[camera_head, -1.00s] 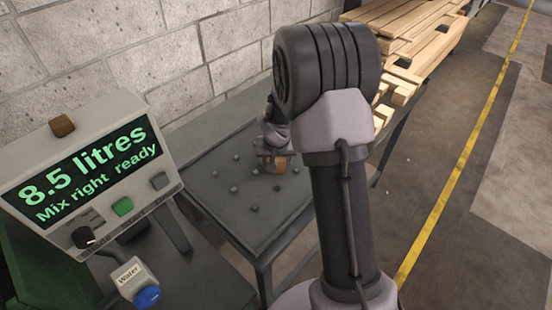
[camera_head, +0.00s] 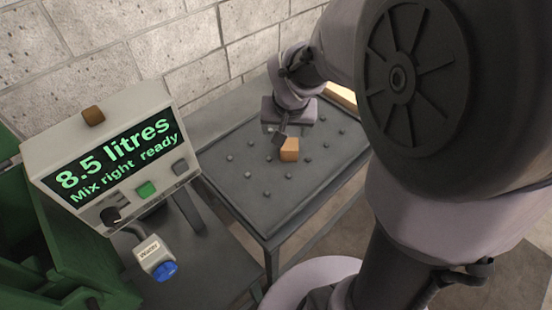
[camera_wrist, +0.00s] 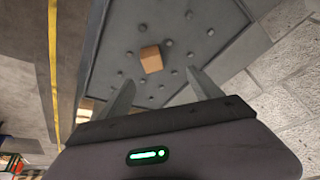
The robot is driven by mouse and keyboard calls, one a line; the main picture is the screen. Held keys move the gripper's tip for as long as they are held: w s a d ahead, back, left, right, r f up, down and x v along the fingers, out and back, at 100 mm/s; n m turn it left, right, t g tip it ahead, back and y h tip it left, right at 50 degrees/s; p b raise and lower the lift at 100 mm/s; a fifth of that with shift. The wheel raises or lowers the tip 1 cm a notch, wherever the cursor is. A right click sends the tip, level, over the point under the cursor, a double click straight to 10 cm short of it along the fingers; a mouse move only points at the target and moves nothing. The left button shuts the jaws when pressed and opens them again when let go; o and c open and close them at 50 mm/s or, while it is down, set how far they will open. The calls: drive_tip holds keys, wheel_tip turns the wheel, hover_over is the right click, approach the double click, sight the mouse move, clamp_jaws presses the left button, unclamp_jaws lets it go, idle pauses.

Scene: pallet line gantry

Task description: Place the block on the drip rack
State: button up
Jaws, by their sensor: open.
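The orange-brown block (camera_head: 290,150) sits on the dark grey drip rack (camera_head: 262,222), among its small round pegs. In the wrist view the block (camera_wrist: 151,59) is beyond my fingertips and apart from both, with pegs around it. The rack (camera_wrist: 110,45) fills the upper middle there. My gripper (camera_head: 281,137) is close above and just left of the block in the head view. Its two fingers (camera_wrist: 160,88) are spread wide in the wrist view, with nothing between them.
A control box (camera_head: 120,160) reading "8.5 litres, Mix right ready" stands at left, with a small brown piece (camera_head: 93,115) on top. A water valve (camera_head: 158,258) with a blue knob is below it. A block wall (camera_head: 180,50) runs behind the rack.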

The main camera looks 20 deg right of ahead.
drive_tip(key=s+a+r+y, duration=0.1)
drive_tip(key=s+a+r, duration=0.2)
drive_tip(key=s, duration=0.3)
drive_tip(key=s+a+r+y, duration=0.1)
drive_tip(key=s+a+r, duration=0.2)
drive_tip(key=s+a, duration=0.2)
drive_tip(key=s+a+r+t+y, duration=0.1)
drive_tip(key=s+a+r, duration=0.2)
drive_tip(key=s+a, duration=0.2)
drive_tip(key=s, duration=0.3)
drive_tip(key=shift+s+r+n, duration=0.25)
drive_tip(key=shift+r+n, duration=0.05)
drive_tip(key=shift+n, duration=0.1)
drive_tip(key=shift+d, duration=0.1)
